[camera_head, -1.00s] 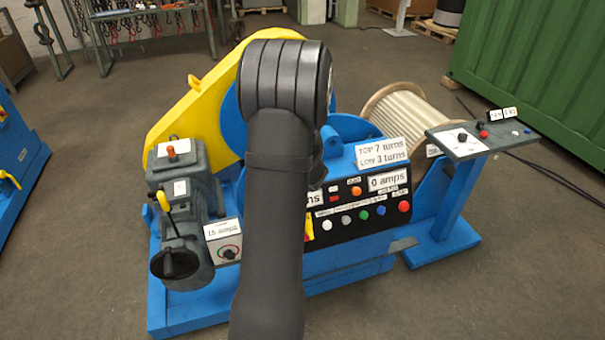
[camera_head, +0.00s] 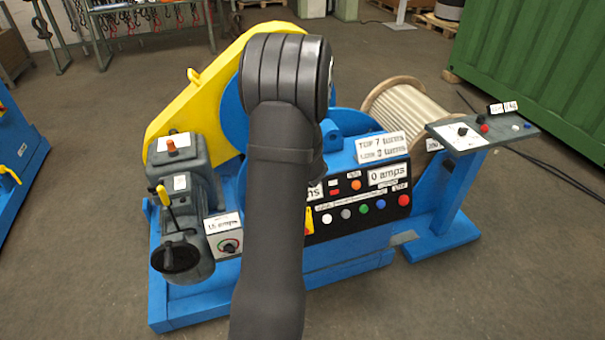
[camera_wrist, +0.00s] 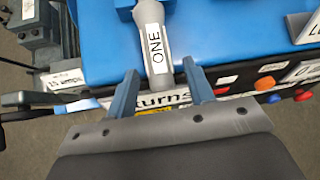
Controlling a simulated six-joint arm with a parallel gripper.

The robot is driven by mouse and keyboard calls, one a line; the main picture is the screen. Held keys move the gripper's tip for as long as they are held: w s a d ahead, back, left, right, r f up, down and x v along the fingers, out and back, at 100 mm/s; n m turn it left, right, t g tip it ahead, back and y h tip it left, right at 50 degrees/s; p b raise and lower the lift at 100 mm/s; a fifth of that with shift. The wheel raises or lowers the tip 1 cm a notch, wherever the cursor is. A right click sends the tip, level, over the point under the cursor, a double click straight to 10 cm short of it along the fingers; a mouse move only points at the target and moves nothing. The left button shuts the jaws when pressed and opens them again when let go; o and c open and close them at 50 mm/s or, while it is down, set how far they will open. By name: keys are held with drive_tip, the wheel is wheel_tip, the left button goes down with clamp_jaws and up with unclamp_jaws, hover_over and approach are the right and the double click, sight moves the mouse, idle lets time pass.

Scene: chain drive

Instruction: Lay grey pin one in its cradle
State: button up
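The grey pin (camera_wrist: 152,25) carries a white label reading ONE and shows in the wrist view. Its upper end meets a blue block (camera_wrist: 123,4) at the top edge; I cannot tell whether it rests in a cradle. My gripper (camera_wrist: 160,68) is open, with its two blue-grey fingers on either side of the pin's lower part. A gap shows between the pin and each finger. In the head view my own arm hides the gripper and the pin.
The blue winch frame (camera_head: 350,280) carries a control panel (camera_head: 345,215) with coloured buttons. A grey motor (camera_head: 190,195) with a yellow lever stands left. A yellow guard (camera_head: 210,90) and a rope drum (camera_head: 405,105) lie behind. A control stand (camera_head: 460,190) is at right.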

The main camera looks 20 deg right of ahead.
drive_tip(key=shift+s, duration=0.1)
drive_tip(key=v, duration=1.7)
idle(0.4)
drive_tip(key=x, duration=1.6)
drive_tip(key=shift+s+r, duration=0.1)
drive_tip(key=shift+r, duration=0.05)
drive_tip(key=shift+w+f, duration=0.35)
drive_tip(key=shift+f, duration=0.05)
drive_tip(key=shift+w+r, duration=0.1)
drive_tip(key=shift+w, duration=0.15)
drive_tip(key=shift+s+r, duration=0.1)
drive_tip(key=shift+r, duration=3.6)
drive_tip(key=shift+w+a, duration=0.2)
drive_tip(key=shift+a, duration=0.55)
